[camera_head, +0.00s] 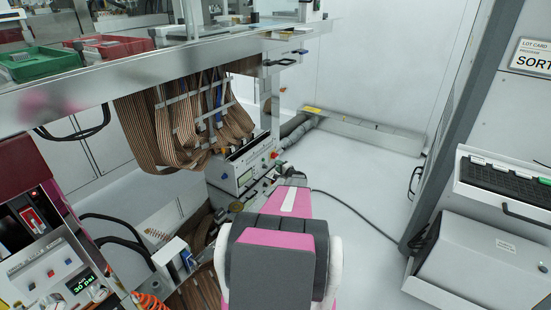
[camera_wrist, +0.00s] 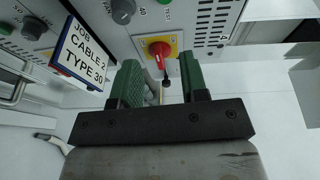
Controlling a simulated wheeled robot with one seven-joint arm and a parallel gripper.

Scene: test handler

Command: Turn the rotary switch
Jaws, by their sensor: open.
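The rotary switch (camera_wrist: 160,49) is a red knob on a yellow square plate, on the light grey panel at the top middle of the wrist view. In the head view, a small red spot that looks like this switch (camera_head: 274,155) shows at the right end of a grey box's front. My gripper (camera_wrist: 161,62) is open, with its two green fingers apart. The knob appears between the fingertips in the picture. I see no clear contact, and the remaining distance is hard to judge. In the head view my arm hides most of the gripper.
A "JOB CABLE 2 TYPE 30" card (camera_wrist: 82,53) hangs close to the left finger. A grey dial (camera_wrist: 123,11) is above it. Ribbon cables (camera_head: 180,125) hang from the bench (camera_head: 150,77) above the box. A dark cable lies on the clear floor (camera_head: 350,180) at right.

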